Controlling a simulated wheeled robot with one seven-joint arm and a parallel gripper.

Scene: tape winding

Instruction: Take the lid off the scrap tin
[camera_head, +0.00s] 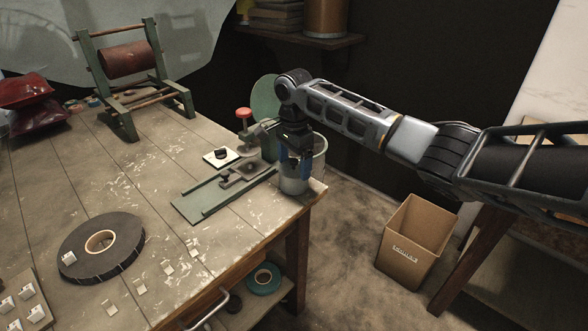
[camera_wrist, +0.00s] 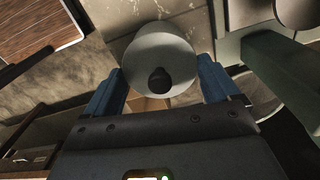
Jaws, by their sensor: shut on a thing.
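The scrap tin (camera_head: 293,186) is a pale grey round container at the right corner of the workbench. My gripper (camera_head: 296,165) points down over it, partly hiding its top. In the wrist view a round light-grey lid (camera_wrist: 180,61) with a dark knob (camera_wrist: 159,80) lies between the two blue fingers (camera_wrist: 161,88). The fingers are shut on opposite sides of the lid. The lid hides what is beneath it, so I cannot tell whether it still touches the tin's rim.
A green winding fixture (camera_head: 226,190) stands close left of the tin. A black tape roll (camera_head: 101,246) and a green stand with a red roller (camera_head: 126,60) are on the workbench (camera_head: 180,238). An open cardboard box (camera_head: 414,246) stands on the floor at right.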

